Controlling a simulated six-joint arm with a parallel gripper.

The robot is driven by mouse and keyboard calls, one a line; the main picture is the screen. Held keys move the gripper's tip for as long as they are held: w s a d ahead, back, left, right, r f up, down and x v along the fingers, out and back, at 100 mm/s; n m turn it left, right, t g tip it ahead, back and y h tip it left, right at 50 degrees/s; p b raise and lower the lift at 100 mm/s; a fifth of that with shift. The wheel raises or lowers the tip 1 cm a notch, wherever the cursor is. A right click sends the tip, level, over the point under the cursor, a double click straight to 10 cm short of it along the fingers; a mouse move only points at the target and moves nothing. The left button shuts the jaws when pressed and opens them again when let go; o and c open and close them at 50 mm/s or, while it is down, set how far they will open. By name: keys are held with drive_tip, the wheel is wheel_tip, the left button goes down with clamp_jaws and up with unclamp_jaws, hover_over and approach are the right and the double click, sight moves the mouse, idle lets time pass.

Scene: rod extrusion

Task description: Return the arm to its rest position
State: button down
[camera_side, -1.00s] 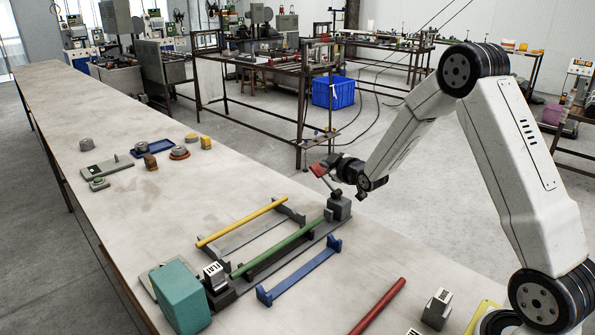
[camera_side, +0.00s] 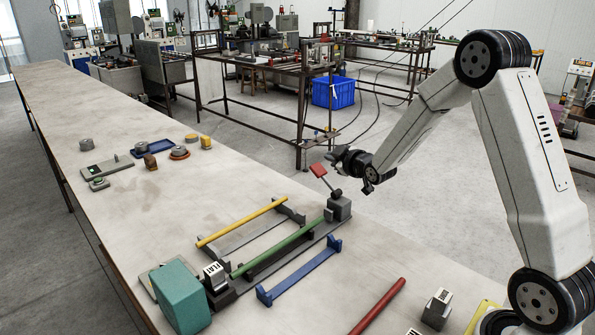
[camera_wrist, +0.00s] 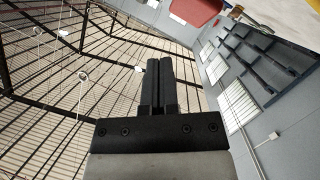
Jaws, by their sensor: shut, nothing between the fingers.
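My gripper (camera_side: 335,158) is in the air above the table's right edge, just above and right of a red-handled lever (camera_side: 318,171) on a grey block (camera_side: 339,207). It looks apart from the lever. In the wrist view my gripper (camera_wrist: 159,65) has its two fingers together with nothing between them. A red shape (camera_wrist: 195,11), perhaps the lever's handle, shows at the top of the wrist view. A green rod (camera_side: 278,248) lies along the fixture ending at the grey block.
A yellow rod (camera_side: 242,221) and a blue bracket (camera_side: 300,272) lie either side of the green rod. A red rod (camera_side: 378,307), a teal box (camera_side: 180,297) and a small grey block (camera_side: 437,309) are on the table (camera_side: 150,225). The table's middle left is mostly clear.

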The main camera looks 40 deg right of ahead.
drive_tip(key=s+a+f+m+g+y, duration=0.1)
drive_tip(key=s+a+f+g, duration=0.1)
drive_tip(key=s+a+g, duration=0.2)
drive_tip(key=s+a+f+m+g+y, duration=0.1)
drive_tip(key=s+a+g, duration=0.3)
drive_tip(key=s+a, duration=0.4)
drive_tip(key=s+a+f+m+g+y, duration=0.1)
drive_tip(key=s+a+f+g, duration=0.3)
drive_tip(key=s, duration=0.9)
drive_tip(key=a+m, duration=0.1)
drive_tip(key=a, duration=0.2)
drive_tip(key=shift+s, duration=0.15)
drive_tip(key=shift+r, duration=0.1)
drive_tip(key=w+d+r+m+t, duration=0.1)
drive_tip(key=w+d+r+m, duration=0.7)
drive_tip(key=w+d+m, duration=0.1)
drive_tip(key=w+d+r+m+t, duration=0.2)
drive_tip(key=w+d+r+m, duration=0.5)
drive_tip(key=w, duration=0.5)
drive_tip(key=d+m, duration=0.2)
drive_tip(key=d, duration=0.1)
drive_tip(key=shift+w+r, duration=0.15)
drive_tip(key=shift+r, duration=0.2)
